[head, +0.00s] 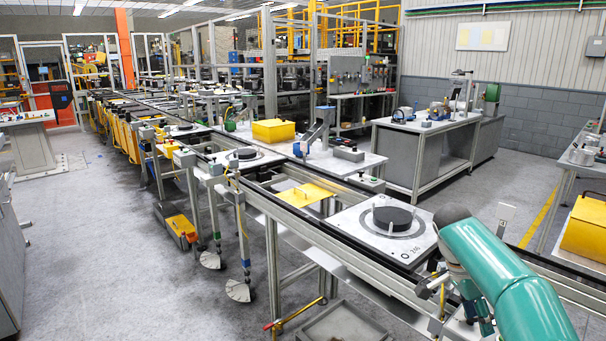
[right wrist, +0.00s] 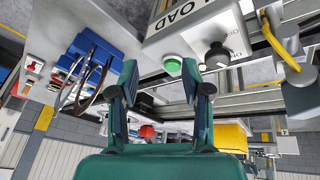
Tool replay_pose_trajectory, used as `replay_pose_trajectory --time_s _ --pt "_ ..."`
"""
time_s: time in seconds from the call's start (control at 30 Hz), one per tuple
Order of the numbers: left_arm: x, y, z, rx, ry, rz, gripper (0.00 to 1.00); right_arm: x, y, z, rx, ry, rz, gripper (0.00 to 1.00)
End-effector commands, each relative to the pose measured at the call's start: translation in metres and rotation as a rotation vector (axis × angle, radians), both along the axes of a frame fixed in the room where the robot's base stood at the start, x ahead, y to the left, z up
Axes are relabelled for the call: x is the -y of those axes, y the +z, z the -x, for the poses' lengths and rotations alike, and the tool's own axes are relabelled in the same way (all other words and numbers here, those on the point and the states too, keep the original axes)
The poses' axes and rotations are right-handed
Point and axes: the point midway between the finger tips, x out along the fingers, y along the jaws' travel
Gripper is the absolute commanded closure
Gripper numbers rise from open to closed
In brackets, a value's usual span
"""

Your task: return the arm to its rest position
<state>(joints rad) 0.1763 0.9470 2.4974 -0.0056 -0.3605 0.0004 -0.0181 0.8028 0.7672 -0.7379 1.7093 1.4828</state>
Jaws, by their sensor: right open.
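My teal right arm (head: 505,275) reaches in from the lower right in the head view. Its right gripper (head: 440,290) is beside the conveyor's near edge, close to the pallet with the black disc. In the right wrist view, the two dark fingers of the right gripper (right wrist: 160,85) stand apart with nothing between them. A green button (right wrist: 173,65) and a black knob (right wrist: 216,55) on a grey control box (right wrist: 205,27) labelled LOAD show beyond the fingertips. The gap to the box cannot be judged. My left gripper is not in view.
A pallet (head: 350,228) with a black disc (head: 393,218) sits on the conveyor (head: 340,243). A yellow bin (head: 586,228) stands at the right. Open floor (head: 115,265) lies to the left.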

Motion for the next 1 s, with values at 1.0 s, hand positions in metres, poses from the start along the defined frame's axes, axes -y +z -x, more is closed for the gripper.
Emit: replay_pose_trajectory --time_s 1.0 --pt "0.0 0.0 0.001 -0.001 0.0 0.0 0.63 -0.232 -0.352 0.304 -0.173 0.905 -0.912 0.52"
